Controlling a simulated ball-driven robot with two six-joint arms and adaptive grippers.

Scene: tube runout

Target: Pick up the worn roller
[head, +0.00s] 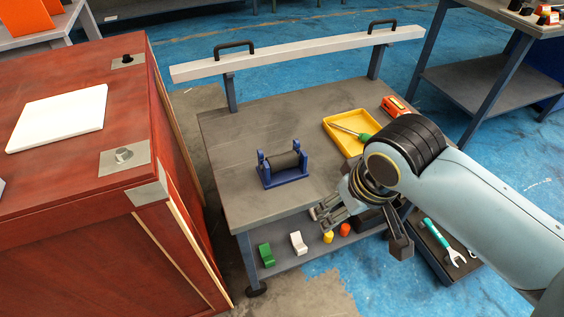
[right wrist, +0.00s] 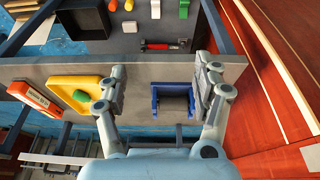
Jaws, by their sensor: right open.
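The worn roller (head: 285,162) is a dark cylinder lying across a blue stand (head: 284,180) on the grey top of the cart, left of its middle. In the right wrist view the roller (right wrist: 173,103) shows as a dark band in the blue stand (right wrist: 155,104), nearer the finger at the right. My right gripper (head: 325,212) is open and empty at the cart's front edge, in front and to the right of the stand, apart from it. It also shows open in the right wrist view (right wrist: 163,82). My left gripper is out of view.
A yellow tray (head: 332,118) with a green-handled screwdriver (head: 360,135) and an orange tool (head: 394,107) are at the cart's right. A pale rail (head: 300,53) with handles runs behind. A red-brown cabinet (head: 75,150) stands left. Small blocks sit on the lower shelf (head: 290,257).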

